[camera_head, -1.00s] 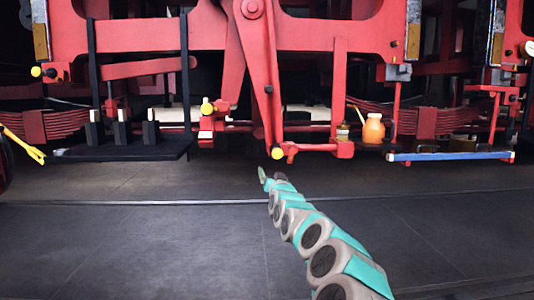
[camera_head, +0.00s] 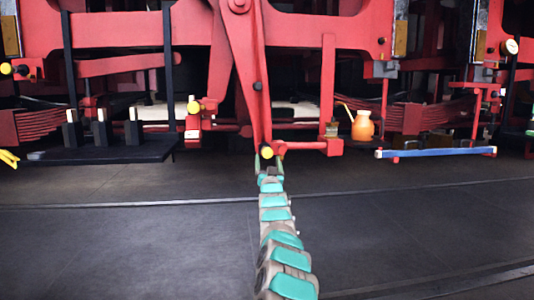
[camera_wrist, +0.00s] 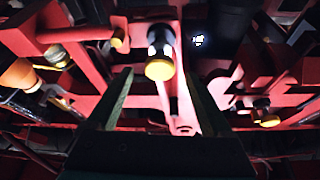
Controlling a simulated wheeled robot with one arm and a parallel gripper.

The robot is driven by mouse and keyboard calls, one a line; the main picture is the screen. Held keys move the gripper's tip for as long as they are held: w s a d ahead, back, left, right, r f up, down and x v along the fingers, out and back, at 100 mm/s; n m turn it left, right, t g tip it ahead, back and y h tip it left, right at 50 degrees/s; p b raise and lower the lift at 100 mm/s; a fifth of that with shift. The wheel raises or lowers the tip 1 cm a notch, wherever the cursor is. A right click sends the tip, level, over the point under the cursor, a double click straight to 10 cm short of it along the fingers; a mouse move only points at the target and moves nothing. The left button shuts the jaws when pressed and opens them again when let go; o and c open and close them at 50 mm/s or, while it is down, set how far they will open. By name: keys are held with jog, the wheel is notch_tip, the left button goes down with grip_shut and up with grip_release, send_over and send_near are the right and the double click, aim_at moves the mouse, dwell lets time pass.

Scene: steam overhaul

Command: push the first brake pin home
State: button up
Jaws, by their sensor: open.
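A yellow-headed brake pin (camera_head: 266,152) sits at the foot of the long red hanging lever (camera_head: 248,75). In the wrist view this pin (camera_wrist: 158,68) shows its yellow end facing me, with a dark and pale shank behind it. My gripper (camera_head: 269,168) is at the pin in the head view. In the wrist view its two fingers (camera_wrist: 156,88) are open, one on each side of the pin, with gaps visible. I cannot tell how deep the pin sits. A second yellow-headed pin (camera_head: 193,107) is up and to the left.
A black shelf (camera_head: 110,155) with several dark blocks hangs at left. Red cross bars (camera_head: 310,145) run beside the pin. The grey floor (camera_head: 120,240) in front is clear.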

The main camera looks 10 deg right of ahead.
aim_at(268, 154)
jog(key=shift+w+d+r, duration=0.2)
jog(key=shift+w+r, duration=0.1)
jog(key=shift+r, duration=0.1)
jog(key=shift+w, duration=0.55)
jog(key=shift+r+p+x, duration=0.2)
jog(key=shift+p+x, duration=0.55)
jog(key=shift+x, duration=0.55)
jog(key=shift+w+a, duration=0.1)
jog(key=shift+w, duration=0.1)
jog(key=shift+f, duration=0.1)
grip_shut()
